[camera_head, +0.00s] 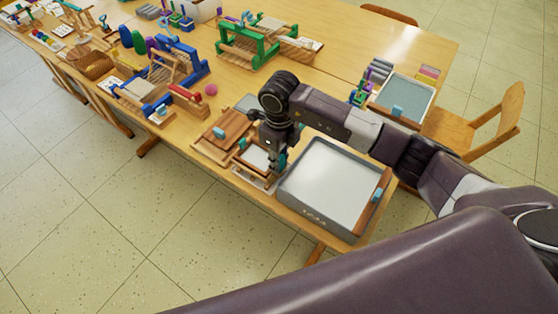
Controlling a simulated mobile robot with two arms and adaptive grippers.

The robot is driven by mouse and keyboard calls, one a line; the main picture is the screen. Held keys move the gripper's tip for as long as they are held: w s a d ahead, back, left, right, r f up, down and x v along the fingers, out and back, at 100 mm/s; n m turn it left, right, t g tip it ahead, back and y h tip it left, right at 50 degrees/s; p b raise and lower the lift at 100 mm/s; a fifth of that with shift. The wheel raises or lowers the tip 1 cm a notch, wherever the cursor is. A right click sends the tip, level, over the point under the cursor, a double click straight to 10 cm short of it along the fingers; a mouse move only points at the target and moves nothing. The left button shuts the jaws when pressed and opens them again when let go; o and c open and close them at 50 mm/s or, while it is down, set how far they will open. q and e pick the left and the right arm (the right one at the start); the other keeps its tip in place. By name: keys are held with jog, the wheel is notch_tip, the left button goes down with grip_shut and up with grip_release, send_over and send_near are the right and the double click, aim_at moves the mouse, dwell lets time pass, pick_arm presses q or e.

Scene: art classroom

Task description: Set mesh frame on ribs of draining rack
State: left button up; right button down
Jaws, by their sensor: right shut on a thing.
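My right gripper (275,162) points down over the table's near edge, just left of the grey vat. It is shut on the mesh frame (257,158), a small wooden frame with a pale panel, partly hidden by the gripper. The frame is low over or touching a light wooden piece that I take to be the draining rack (247,177). Its ribs are mostly hidden, and I cannot tell whether the frame rests on them. My left gripper is out of view.
The grey vat (286,189) with whitish contents stands right of the gripper. A brown wooden board (222,129) lies to the left. A blue loom (180,70) and a green loom (247,45) stand farther back. A second tray (406,97) and a chair (478,125) are at right.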

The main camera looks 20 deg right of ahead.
jog(key=shift+f, duration=0.15)
jog(key=shift+f+b, duration=0.45)
jog(key=shift+b, duration=0.15)
jog(key=shift+f+b, duration=0.45)
jog(key=shift+b, duration=0.15)
dwell(0.9)
dwell(0.4)
jog(key=c, duration=1.7)
grip_release()
jog(key=shift+o, duration=0.2)
notch_tip(320, 180, up, 12)
jog(key=shift+r, duration=0.1)
jog(key=shift+s, duration=0.1)
